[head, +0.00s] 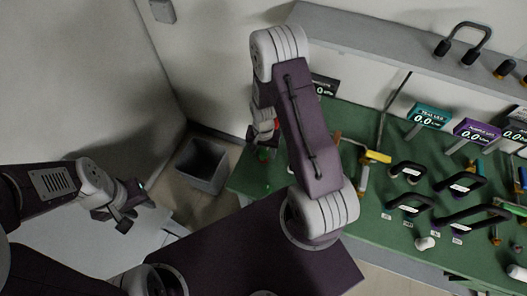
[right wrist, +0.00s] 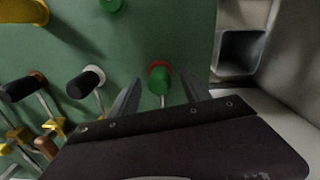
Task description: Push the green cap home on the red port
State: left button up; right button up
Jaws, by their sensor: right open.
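In the right wrist view, the green cap (right wrist: 162,82) stands in front of the red port (right wrist: 158,66), whose red rim shows just behind it. They overlap in this view, and I cannot tell how deep the cap sits. My right gripper (right wrist: 161,84) is open, with one finger on each side of the cap and visible space on both sides. In the head view, my right arm largely hides this spot at the left end of the green bench. My left gripper (head: 122,208) is far to the left, away from the bench; its jaw opening is unclear.
A grey bin (head: 203,165) stands left of the green bench (head: 350,125). Black handles (head: 408,170), a yellow-topped fixture (head: 376,157) and labelled display boxes (head: 428,116) occupy the bench to the right. Another green piece (right wrist: 110,4) shows at the right wrist view's top edge.

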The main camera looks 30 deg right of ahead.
aim_at(262, 151)
notch_tip(262, 151, up, 9)
jog(key=shift+f, duration=0.1)
dwell(0.7)
jog(key=shift+w+a+r, duration=0.15)
jog(key=shift+w+r, duration=0.05)
jog(key=s+a+r+n+t, duration=0.2)
jog(key=a+r+n, duration=0.15)
jog(key=r, duration=0.45)
jog(key=s+a+n, duration=0.1)
jog(key=s+n, duration=0.3)
jog(key=s, duration=0.2)
jog(key=shift+s+g, duration=0.4)
